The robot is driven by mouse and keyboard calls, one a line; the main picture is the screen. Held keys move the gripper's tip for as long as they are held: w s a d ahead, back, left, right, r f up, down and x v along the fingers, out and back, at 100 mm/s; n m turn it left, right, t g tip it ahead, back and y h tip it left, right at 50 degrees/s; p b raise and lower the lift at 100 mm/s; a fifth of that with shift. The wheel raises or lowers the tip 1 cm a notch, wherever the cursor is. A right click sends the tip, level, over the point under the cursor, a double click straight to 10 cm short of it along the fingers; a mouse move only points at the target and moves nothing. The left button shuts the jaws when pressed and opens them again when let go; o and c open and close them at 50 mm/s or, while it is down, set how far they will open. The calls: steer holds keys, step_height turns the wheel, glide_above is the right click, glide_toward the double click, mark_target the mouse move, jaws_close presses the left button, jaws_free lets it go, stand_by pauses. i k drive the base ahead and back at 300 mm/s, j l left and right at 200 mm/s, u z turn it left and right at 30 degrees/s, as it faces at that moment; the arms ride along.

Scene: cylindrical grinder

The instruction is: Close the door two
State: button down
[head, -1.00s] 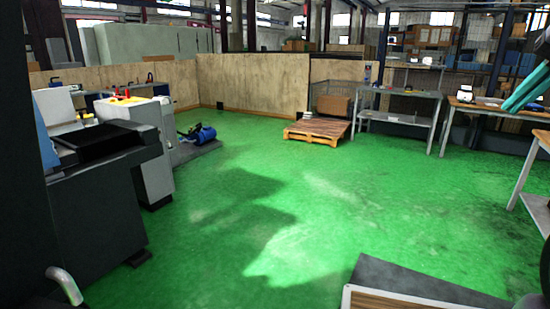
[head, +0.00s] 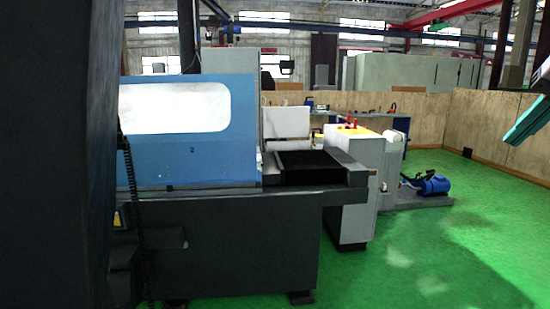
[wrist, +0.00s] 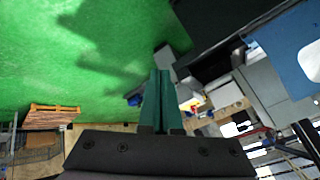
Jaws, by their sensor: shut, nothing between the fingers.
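The blue door panel marked "2" (head: 185,176) stands upright on the dark machine, left of centre in the head view, with a long pale window. Its left side runs behind a dark panel. Right of it, the machine's black bed (head: 325,166) is uncovered. In the wrist view, part of a blue panel with a pale window (wrist: 276,48) shows at the upper right. My gripper (wrist: 160,72) has teal fingers together with nothing between them, and is well apart from the panel. Part of its teal finger also shows at the head view's right edge (head: 528,122).
A grey cabinet (head: 350,205) with red and yellow items on top stands beside the machine. A blue motor (head: 432,185) sits behind it. A coiled black cable (head: 128,185) hangs at the left. Green floor (head: 450,260) is open at the right. A wooden pallet (wrist: 50,117) shows in the wrist view.

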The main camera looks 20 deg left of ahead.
mark_target(192, 110)
steer(key=i+j+u, duration=0.3)
steer(key=i, duration=0.4)
steer(key=i+j+u, duration=0.1)
steer(key=i+u, duration=0.15)
steer(key=i, duration=0.45)
steer(key=i+j+u, duration=0.15)
steer(key=j, duration=0.25)
steer(key=i+j+u, duration=0.1)
steer(key=i+j, duration=0.2)
steer(key=j, duration=0.1)
